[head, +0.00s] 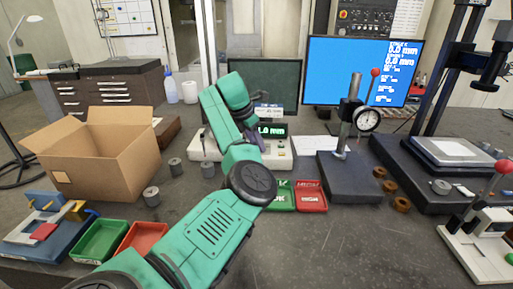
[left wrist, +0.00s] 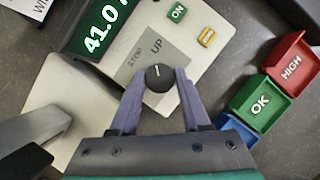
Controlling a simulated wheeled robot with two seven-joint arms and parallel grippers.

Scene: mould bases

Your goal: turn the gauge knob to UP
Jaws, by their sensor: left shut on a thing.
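The gauge knob (left wrist: 159,77) is a round black dial with a white line, on the grey panel of the gauge (left wrist: 188,22). STOP and UP are printed beside it. The line points roughly towards the UP side; its exact alignment is hard to tell. My left gripper (left wrist: 158,82) is shut on the knob, one finger on each side. In the head view the gauge (head: 279,149) stands mid-table with a lit display, and my left arm hides the knob and most of the gripper. My right gripper is not in view.
Green OK (head: 280,198) and red HIGH (head: 310,196) bins sit just in front of the gauge. A dial indicator stand (head: 347,180) is to its right. A cardboard box (head: 92,167) and grey cylinders stand at left.

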